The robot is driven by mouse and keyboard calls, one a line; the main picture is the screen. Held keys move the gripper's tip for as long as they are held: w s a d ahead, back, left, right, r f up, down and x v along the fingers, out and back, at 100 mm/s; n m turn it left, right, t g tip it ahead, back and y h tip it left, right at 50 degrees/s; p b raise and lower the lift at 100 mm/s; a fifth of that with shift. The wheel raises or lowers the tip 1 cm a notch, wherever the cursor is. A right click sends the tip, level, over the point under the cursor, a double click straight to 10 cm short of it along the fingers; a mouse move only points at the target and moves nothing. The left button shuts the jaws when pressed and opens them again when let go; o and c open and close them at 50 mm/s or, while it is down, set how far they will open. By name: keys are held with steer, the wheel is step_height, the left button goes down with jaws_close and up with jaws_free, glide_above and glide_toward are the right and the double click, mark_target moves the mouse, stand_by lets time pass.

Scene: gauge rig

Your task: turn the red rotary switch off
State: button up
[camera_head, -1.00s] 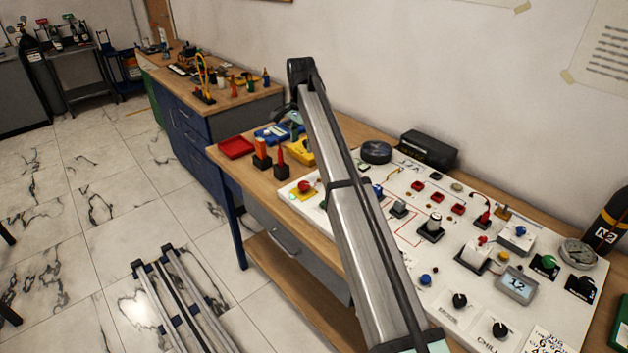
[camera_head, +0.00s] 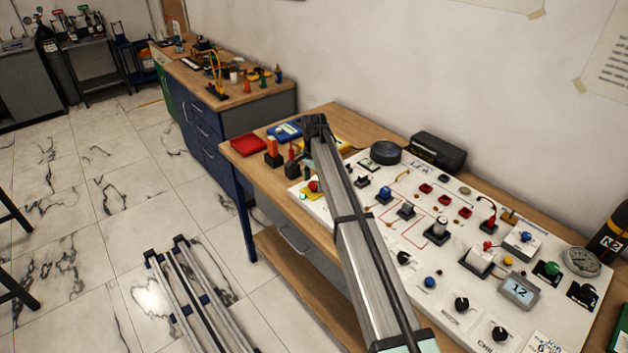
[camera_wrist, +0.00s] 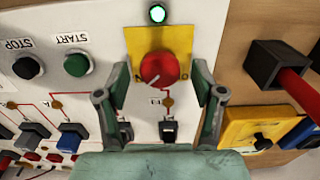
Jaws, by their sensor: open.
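The red rotary switch (camera_wrist: 158,70) is a round red knob with a light pointer mark, on a yellow plate (camera_wrist: 178,38). A lit green lamp (camera_wrist: 157,13) is just beyond it. My gripper (camera_wrist: 160,78) is open, with one finger to each side of the knob in the wrist view. I cannot tell whether the fingers touch it or how far above they are. In the head view the red switch (camera_head: 313,186) is at the panel's left end, and my arm's far end is close by.
A green START button (camera_wrist: 76,64) and a black STOP button (camera_wrist: 27,67) are left of the switch. Several toggle switches are below. A black block with a red handle (camera_wrist: 275,65) and a yellow box (camera_wrist: 250,124) are to the right.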

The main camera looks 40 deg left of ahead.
steer(key=shift+f, duration=0.1)
steer(key=c, duration=1.1)
steer(key=shift+c, duration=0.2)
steer(key=shift+n, duration=0.3)
steer(key=n+b, duration=0.1)
steer(key=n, duration=0.2)
steer(key=shift+f+n+b, duration=0.1)
steer(key=shift+n+b, duration=0.2)
steer(key=shift+b, duration=0.05)
steer(key=n+b, duration=0.1)
steer(key=n, duration=0.3)
steer(key=n+b, duration=0.1)
steer(key=n, duration=0.8)
steer(key=shift+n+b, duration=0.35)
steer(key=shift+n, duration=0.05)
